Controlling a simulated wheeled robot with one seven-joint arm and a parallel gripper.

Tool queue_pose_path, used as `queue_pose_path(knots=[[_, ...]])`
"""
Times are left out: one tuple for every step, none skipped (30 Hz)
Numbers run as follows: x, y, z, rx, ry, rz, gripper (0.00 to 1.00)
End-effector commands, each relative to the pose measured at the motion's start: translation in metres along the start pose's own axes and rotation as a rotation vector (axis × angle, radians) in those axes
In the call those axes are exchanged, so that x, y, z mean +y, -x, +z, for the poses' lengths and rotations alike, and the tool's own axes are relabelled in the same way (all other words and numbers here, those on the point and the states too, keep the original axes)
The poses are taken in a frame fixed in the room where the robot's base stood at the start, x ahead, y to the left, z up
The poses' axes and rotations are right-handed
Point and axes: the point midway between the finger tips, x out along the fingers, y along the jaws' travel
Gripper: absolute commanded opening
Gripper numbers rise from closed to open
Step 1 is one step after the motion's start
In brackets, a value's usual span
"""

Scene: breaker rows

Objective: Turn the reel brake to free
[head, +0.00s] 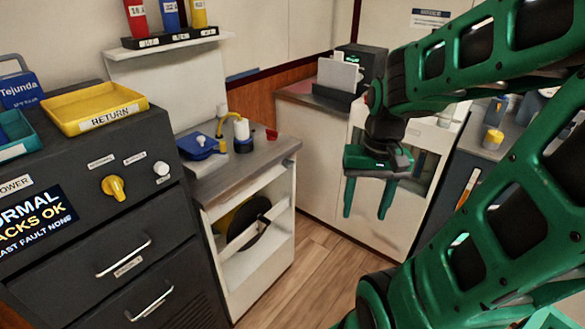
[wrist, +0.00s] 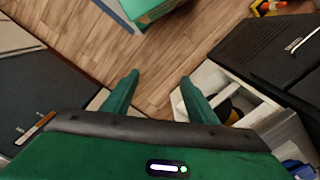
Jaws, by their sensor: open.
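My gripper (head: 367,212) is open and empty, fingers pointing down, in the air in front of the pale cabinets in the head view. In the wrist view my gripper (wrist: 160,78) has its two green fingers apart with only wood floor between them. A black and yellow reel (head: 247,224) sits in the open front of a white cabinet, left of my gripper and apart from it. A pale bar crosses in front of the reel. It shows partly in the wrist view (wrist: 229,108), beyond the right finger. I cannot make out a brake handle or its setting.
A dark cabinet (head: 120,232) with a yellow knob (head: 113,188), white knob (head: 162,169) and drawer handles stands at left. A yellow tray (head: 95,105) sits on it. The grey counter (head: 262,157) carries a blue item (head: 201,147). Wood floor (head: 318,277) is clear.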

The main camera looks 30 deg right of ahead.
Motion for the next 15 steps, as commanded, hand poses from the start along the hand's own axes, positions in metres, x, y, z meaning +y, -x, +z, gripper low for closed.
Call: queue_pose_path(knots=[[-0.005,-0.009,-0.012,-0.012,-0.027,-0.008,0.53],[-0.01,-0.015,-0.02,-0.014,-0.042,-0.018,0.53],[-0.016,-0.022,-0.029,-0.019,-0.063,-0.032,0.53],[-0.02,-0.028,-0.036,-0.024,-0.078,-0.045,0.53],[-0.025,-0.034,-0.043,-0.027,-0.095,-0.058,0.53],[-0.031,-0.042,-0.052,-0.033,-0.118,-0.078,0.53],[-0.035,-0.048,-0.058,-0.04,-0.136,-0.094,0.53],[-0.04,-0.054,-0.064,-0.047,-0.156,-0.11,0.53],[-0.046,-0.063,-0.072,-0.055,-0.182,-0.135,0.53],[-0.05,-0.07,-0.079,-0.062,-0.201,-0.155,0.53],[-0.055,-0.076,-0.084,-0.071,-0.222,-0.175,0.53],[-0.061,-0.085,-0.091,-0.083,-0.252,-0.204,0.53],[-0.066,-0.091,-0.097,-0.092,-0.275,-0.228,0.53],[-0.07,-0.098,-0.102,-0.101,-0.299,-0.252,0.53],[-0.077,-0.106,-0.11,-0.116,-0.332,-0.285,0.53]])
